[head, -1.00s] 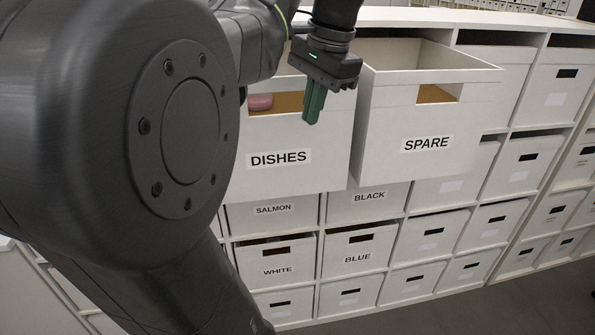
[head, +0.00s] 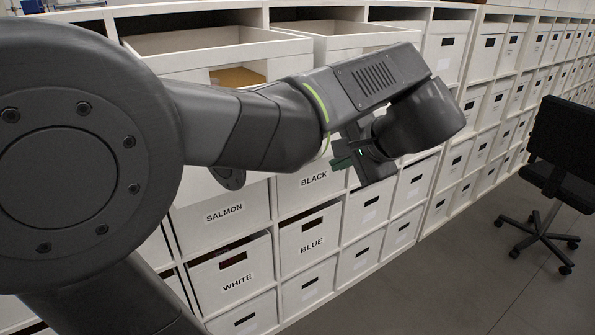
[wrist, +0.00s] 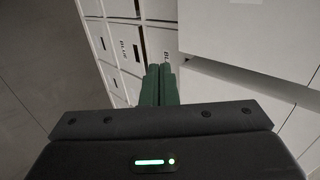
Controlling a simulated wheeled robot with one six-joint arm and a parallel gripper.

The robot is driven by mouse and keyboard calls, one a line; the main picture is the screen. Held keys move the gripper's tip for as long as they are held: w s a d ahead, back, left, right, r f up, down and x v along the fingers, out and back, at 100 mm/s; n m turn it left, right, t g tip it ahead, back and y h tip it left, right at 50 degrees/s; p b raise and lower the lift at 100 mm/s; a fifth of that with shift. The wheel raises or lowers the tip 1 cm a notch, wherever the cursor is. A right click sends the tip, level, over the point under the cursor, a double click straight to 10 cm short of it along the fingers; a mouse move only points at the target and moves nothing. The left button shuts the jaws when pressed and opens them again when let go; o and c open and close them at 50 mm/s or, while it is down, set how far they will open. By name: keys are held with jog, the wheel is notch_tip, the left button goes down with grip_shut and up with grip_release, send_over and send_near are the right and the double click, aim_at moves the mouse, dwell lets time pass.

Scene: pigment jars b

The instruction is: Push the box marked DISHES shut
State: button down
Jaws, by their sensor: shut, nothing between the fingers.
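The DISHES box (head: 205,40) is the left of two white boxes pulled out of the top row, above SALMON. Its top is open and its front has a handle slot; my arm hides its label now. The SPARE box (head: 345,28) stands out to its right, its front mostly behind my arm. My gripper (head: 343,162) is shut and empty, in front of the shelf and below and right of the DISHES box. In the wrist view the shut green fingers (wrist: 160,85) show beside a large white box face (wrist: 245,32), whose label is not visible.
The SALMON (head: 224,213), BLACK (head: 313,180), WHITE (head: 236,275) and BLUE (head: 311,245) boxes sit in the shelf below. A black office chair (head: 560,160) stands at the right. Grey floor (head: 450,285) is clear between shelf and chair.

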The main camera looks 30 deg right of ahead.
jog(key=w+r+p+x, duration=0.1)
jog(key=w+r+x, duration=0.1)
jog(key=x, duration=1)
jog(key=shift+w+f+p, duration=0.15)
jog(key=shift+w+p, duration=0.05)
jog(key=shift+p, duration=0.15)
jog(key=shift+a, duration=0.15)
jog(key=w+p, duration=0.1)
jog(key=w, duration=0.5)
jog(key=w+a+p, duration=0.1)
jog(key=w, duration=0.4)
jog(key=w+p, duration=0.1)
jog(key=w, duration=0.5)
jog(key=shift+w+a, duration=0.25)
jog(key=shift+w, duration=0.85)
